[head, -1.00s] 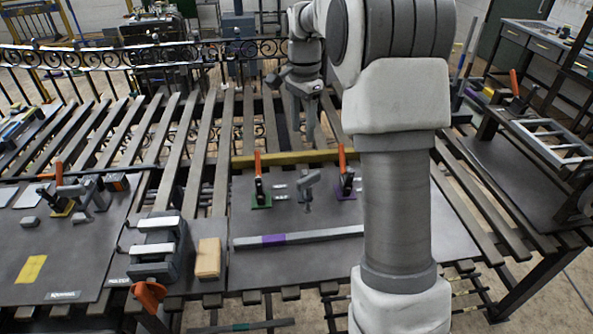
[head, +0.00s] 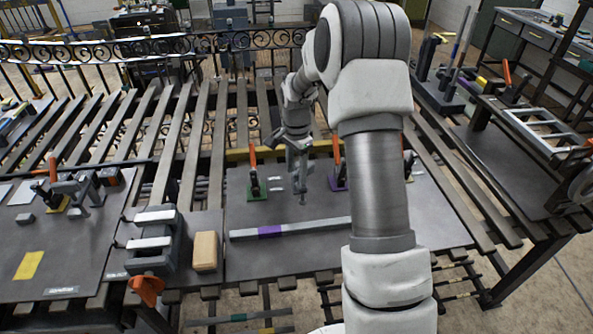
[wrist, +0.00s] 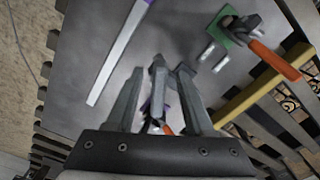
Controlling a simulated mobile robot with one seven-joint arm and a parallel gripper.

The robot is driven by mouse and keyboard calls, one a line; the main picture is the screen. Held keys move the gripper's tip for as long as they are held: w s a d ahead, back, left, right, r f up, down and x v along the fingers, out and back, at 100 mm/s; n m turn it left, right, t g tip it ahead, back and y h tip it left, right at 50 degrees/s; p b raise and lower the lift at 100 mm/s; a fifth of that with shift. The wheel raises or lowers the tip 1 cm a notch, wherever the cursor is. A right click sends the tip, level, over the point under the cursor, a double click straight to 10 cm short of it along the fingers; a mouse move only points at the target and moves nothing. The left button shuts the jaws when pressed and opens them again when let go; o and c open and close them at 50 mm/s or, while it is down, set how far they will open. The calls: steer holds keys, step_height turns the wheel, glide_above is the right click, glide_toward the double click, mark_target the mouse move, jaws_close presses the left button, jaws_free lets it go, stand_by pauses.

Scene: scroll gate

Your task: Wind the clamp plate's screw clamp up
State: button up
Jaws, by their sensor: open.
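The clamp plate (head: 400,210) is a dark grey plate in the middle of the bench. Its grey screw clamp (head: 301,188) stands between a green-based toggle clamp (head: 254,183) and a purple-based toggle clamp (head: 336,176), both with orange handles. My gripper (head: 297,158) is over the screw clamp, pointing down, and partly hides its top. In the wrist view my gripper (wrist: 159,82) is open, with grey parts of the screw clamp (wrist: 157,72) showing between the fingers. I cannot tell whether the fingers touch it.
A grey bar with a purple band (head: 290,228) lies in front of the clamps. A vise (head: 155,240) and a tan block (head: 205,251) stand to the left. A yellow bar (head: 232,155) runs behind.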

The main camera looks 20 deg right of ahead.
steer(key=shift+f, duration=0.55)
jaws_close()
